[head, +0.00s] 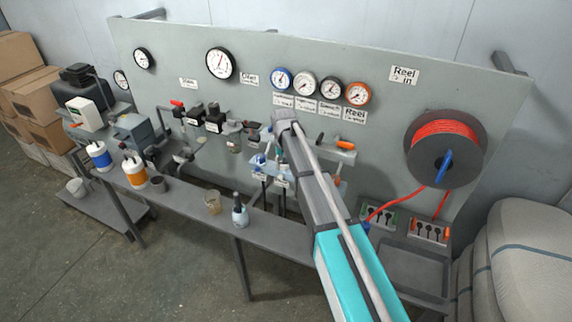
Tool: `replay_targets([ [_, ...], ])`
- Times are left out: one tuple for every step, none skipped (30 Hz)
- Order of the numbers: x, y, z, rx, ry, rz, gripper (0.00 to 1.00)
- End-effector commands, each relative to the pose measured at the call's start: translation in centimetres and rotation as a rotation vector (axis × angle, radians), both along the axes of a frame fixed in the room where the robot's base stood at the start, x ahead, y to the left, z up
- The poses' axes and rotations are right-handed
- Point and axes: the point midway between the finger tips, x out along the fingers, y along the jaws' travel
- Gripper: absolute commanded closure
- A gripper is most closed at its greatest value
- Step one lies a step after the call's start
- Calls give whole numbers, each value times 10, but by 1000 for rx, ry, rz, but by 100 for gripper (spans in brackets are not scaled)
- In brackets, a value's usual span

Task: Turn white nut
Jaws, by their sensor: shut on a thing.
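My arm reaches up from the bottom right of the head view, and its far end is in front of the valves in the middle of the grey panel (330,60). My gripper's fingers cannot be made out; they seem hidden at or behind the arm's far end. I cannot pick out a white nut in this view. Small valves and fittings, one with an orange handle (346,145), stand close around the arm's end.
Four coloured gauges sit above the arm's end. A reel of orange hose (445,148) hangs at the right. Blue (99,156) and orange (134,172) labelled containers, a beaker (212,202) and a small bottle (240,211) stand on the narrow bench. White sacks (530,255) lie at the right.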

Motion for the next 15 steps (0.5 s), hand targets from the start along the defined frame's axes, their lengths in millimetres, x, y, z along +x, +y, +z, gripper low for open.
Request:
replay_targets([
  [3,3,0,6,-5,-28,98],
  [3,3,0,6,-5,-45,98],
  [3,3,0,5,-6,-66,98],
  [3,2,1,5,-6,-79,98],
  [3,2,1,5,-6,-92,98],
  [3,2,1,5,-6,-106,98],
  [3,2,1,5,-6,-115,98],
  [3,2,1,5,-6,-124,98],
  [3,2,1,5,-6,-133,98],
  [3,2,1,5,-6,-137,98],
  [3,2,1,5,-6,-142,98],
  [4,2,1,5,-6,-146,98],
  [4,2,1,5,-6,-149,98],
  [4,2,1,5,-6,-150,98],
  [4,2,1,5,-6,-152,98],
])
